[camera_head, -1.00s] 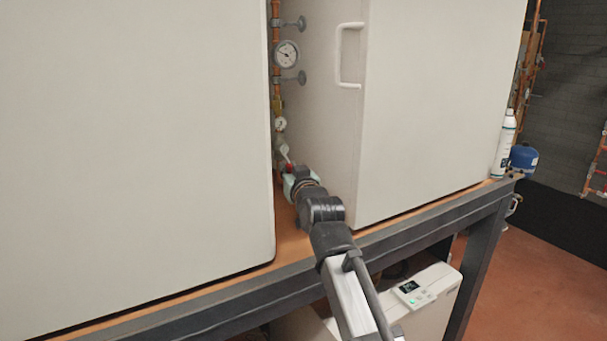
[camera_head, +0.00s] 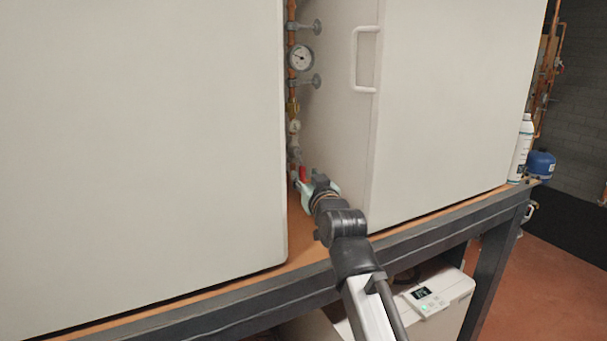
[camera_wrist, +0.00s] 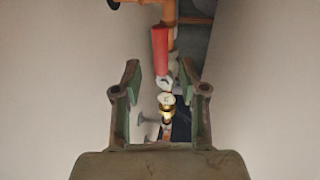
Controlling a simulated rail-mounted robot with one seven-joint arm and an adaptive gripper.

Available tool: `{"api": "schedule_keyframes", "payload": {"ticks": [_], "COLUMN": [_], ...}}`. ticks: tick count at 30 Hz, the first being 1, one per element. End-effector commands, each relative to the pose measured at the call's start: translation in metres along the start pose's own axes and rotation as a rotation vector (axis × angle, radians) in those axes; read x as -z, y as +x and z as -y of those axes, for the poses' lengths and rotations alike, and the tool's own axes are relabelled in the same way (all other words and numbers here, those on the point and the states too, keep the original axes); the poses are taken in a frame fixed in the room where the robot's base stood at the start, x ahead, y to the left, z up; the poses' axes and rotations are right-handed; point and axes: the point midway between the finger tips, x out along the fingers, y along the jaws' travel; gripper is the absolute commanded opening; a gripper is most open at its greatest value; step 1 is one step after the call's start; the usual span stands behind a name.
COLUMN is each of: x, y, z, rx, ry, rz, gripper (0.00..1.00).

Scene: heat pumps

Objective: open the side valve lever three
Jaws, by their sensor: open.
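A red valve lever (camera_wrist: 160,50) shows in the wrist view, just beyond my open gripper (camera_wrist: 161,76) and roughly centred between its fingers. In the head view the red lever (camera_head: 303,174) sits low on the copper pipe, in the gap between the two white cabinets. My gripper (camera_head: 304,188) is inside that gap, close to the lever and partly hidden behind my wrist. The fingers are apart with nothing held between them. I cannot tell whether a finger touches the lever.
A left white cabinet (camera_head: 140,150) and a right white cabinet (camera_head: 440,110) bound the narrow gap. A pressure gauge (camera_head: 301,58) is on the copper pipe (camera_head: 292,88) above. The right cabinet has a handle (camera_head: 357,60). A spray can (camera_head: 521,150) stands at the bench's right end.

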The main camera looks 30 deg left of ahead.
Motion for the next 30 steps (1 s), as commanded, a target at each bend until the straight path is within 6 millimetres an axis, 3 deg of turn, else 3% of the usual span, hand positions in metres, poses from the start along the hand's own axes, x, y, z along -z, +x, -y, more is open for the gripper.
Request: {"api": "schedule_keyframes", "payload": {"ticks": [1,6,12,23,26,30], "x": [-0.001,-0.001,-0.001,0.000,0.000,0.000], "y": [-0.015,-0.048,-0.077,-0.084,-0.084,-0.084], "z": [0.000,0.000,0.000,0.000,0.000,0.000], "rx": [0.000,-0.001,0.000,0.000,0.000,0.000], "ry": [0.000,-0.001,-0.001,-0.001,-0.001,-0.001], "rz": [-0.001,-0.002,-0.002,-0.001,-0.001,-0.001], "gripper": [0.42,0.42,0.42,0.42,0.25,0.25]}}
